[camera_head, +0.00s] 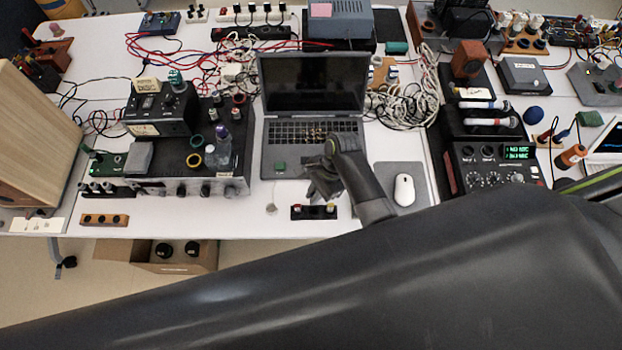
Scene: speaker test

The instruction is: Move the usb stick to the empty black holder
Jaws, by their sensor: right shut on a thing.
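My right gripper (322,188) hangs over the front edge of the laptop, just above and behind a small black holder (313,212). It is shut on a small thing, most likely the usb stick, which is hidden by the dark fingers. My left gripper is not in view.
An open laptop (312,95) stands behind the gripper. A white mouse (404,190) on a grey pad lies to the right, and an amplifier (190,180) with a bottle stands to the left. A wooden holder (104,220) lies at the front left. My dark arm covers the foreground.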

